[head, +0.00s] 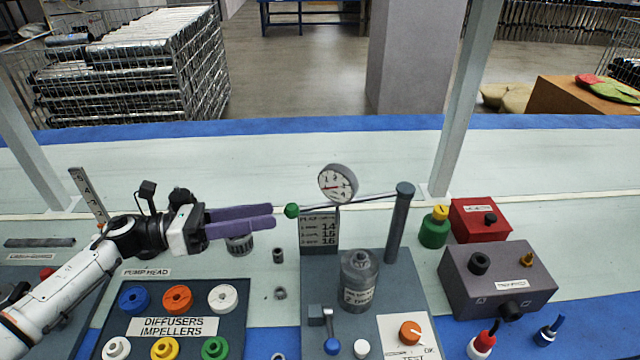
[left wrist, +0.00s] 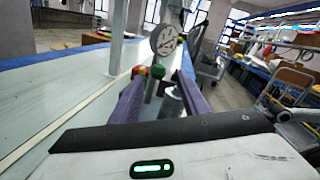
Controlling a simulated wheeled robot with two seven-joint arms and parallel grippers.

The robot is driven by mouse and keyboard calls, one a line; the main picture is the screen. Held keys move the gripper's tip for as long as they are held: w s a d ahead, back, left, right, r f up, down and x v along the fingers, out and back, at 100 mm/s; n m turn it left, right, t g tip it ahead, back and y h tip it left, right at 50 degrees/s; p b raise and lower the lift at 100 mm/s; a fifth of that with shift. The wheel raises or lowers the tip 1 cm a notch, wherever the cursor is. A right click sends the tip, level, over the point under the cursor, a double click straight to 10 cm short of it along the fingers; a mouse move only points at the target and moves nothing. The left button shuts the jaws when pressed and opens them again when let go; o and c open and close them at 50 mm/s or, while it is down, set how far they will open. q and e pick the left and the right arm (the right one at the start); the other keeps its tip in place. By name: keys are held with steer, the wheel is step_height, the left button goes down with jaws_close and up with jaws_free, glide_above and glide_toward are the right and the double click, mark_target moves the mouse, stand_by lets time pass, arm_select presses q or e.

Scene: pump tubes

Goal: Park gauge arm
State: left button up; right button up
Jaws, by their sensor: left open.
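The gauge arm (head: 377,198) is a thin rod reaching left from a grey upright post (head: 400,225), with a green ball knob (head: 291,211) at its free end. A round white dial gauge (head: 338,184) sits on the arm; it also shows in the left wrist view (left wrist: 163,40). My left gripper (head: 273,216) has purple fingers that point right at the knob, a short way left of it. It is open and empty. In the left wrist view the green knob (left wrist: 158,71) shows between the two fingers (left wrist: 159,82). My right gripper is in neither view.
A grey test stand (head: 415,290) below the arm holds a clear-topped cylinder (head: 360,280) and an orange knob (head: 410,333). A tray of coloured rings (head: 240,318) lies front left. A red box (head: 480,220) and a grey box (head: 515,285) stand right. The bench behind is clear.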

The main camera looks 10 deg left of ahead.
mark_target(300, 208)
arm_select(q)
steer(key=p+x, duration=0.1)
steer(key=x, duration=0.8)
steer(key=shift+w+d+r+p, duration=0.1)
steer(key=shift+w+d+p, duration=0.05)
steer(key=shift+w+p, duration=0.25)
steer(key=shift+w+d, duration=0.1)
steer(key=shift+d, duration=0.35)
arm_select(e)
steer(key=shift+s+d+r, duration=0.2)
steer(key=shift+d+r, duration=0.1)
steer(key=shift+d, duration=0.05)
arm_select(q)
steer(key=shift+w, duration=0.1)
jaws_close()
